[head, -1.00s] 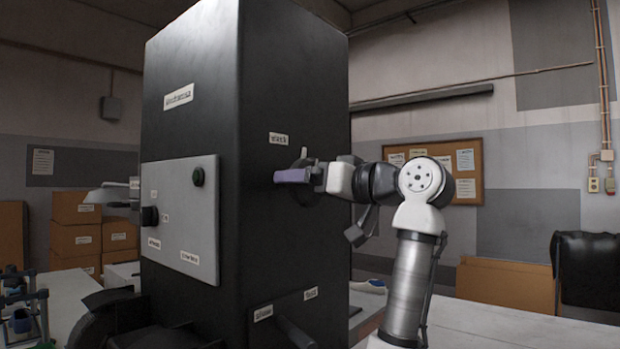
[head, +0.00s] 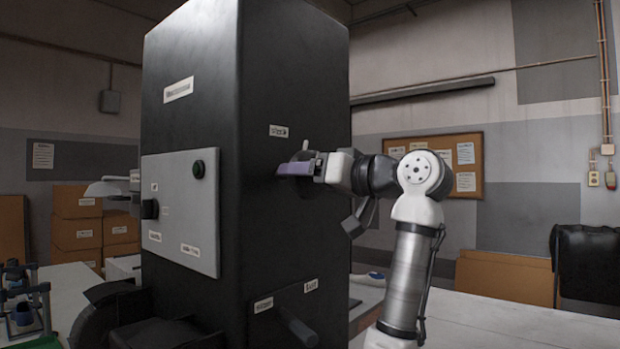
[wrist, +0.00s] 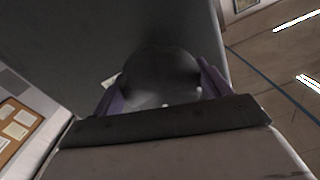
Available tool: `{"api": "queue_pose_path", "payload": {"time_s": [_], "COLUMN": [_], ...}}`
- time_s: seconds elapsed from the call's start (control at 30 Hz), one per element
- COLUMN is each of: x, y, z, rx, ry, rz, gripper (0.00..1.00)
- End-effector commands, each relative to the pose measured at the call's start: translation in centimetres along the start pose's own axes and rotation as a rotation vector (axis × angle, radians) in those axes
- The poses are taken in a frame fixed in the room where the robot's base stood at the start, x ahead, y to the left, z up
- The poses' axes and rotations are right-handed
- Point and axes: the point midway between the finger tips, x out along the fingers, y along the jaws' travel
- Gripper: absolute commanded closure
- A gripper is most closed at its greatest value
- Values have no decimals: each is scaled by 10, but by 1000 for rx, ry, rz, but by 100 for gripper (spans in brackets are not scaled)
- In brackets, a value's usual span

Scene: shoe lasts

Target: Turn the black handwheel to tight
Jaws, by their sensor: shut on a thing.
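The black handwheel (head: 306,184) is on the right side face of the tall black machine (head: 292,85), below a small white label. In the head view it is mostly hidden behind my gripper (head: 298,169). In the wrist view the handwheel (wrist: 160,78) shows as a dark round shape between the two purple fingers of my gripper (wrist: 160,92). The fingers are shut on it from both sides. Its setting cannot be read from these frames.
A grey panel (head: 181,233) with a black knob and a dark button is on the machine's front. A dark lever (head: 297,327) sticks out low on the side face. White tables (head: 480,322) stand around, and boxes (head: 75,218) are stacked behind at left.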

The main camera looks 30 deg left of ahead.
Motion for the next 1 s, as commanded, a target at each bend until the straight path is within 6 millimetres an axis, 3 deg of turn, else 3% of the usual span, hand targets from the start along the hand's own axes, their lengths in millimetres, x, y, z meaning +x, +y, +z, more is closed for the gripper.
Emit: {"api": "queue_pose_path", "payload": {"time_s": [1.0], "x": [-1], "y": [-3], "z": [-3], "rx": [892], "ry": [3], "rz": [0], "gripper": [47]}}
